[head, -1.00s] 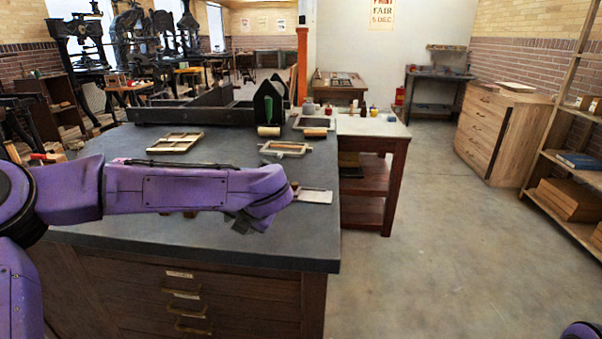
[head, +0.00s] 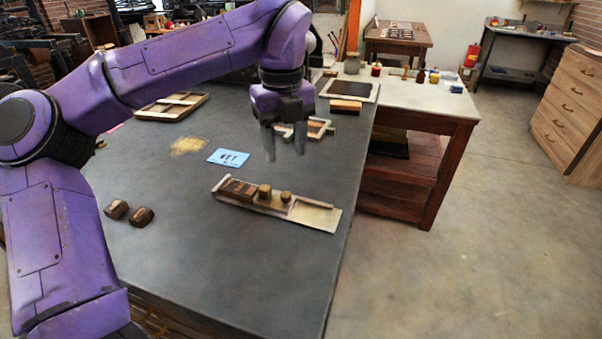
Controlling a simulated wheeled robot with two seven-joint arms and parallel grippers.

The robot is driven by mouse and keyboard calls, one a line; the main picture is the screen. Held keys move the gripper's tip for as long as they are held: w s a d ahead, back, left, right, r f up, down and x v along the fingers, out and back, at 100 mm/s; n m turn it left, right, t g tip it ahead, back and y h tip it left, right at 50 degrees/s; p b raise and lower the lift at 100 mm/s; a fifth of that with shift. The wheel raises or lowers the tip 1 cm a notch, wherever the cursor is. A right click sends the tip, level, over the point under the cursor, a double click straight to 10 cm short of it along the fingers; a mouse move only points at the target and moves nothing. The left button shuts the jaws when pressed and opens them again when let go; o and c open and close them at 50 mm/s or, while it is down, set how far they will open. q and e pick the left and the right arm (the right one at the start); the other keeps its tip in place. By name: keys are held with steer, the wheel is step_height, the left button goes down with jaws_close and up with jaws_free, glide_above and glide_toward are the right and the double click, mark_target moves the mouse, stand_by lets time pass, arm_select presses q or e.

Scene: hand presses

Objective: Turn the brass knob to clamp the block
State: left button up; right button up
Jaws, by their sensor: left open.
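A shallow pale tray (head: 318,214) lies on the dark worktop, slanting down to the right. In its left part sits a brown wooden block (head: 238,189). To the right of the block stand two small brass-coloured round pieces, a larger brass knob (head: 264,192) and a smaller one (head: 286,197). Whether the block is clamped is too small to tell. My left gripper (head: 285,152) points down with its two dark fingers apart and empty. It appears above and beyond the brass pieces, touching neither. My right gripper is not in view.
A blue card (head: 229,157) lies left of the gripper.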

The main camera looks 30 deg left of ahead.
mark_target(286, 194)
arm_select(q)
steer(key=f, duration=1)
steer(key=shift+s+f, duration=0.1)
steer(key=shift+s, duration=0.15)
jaws_close()
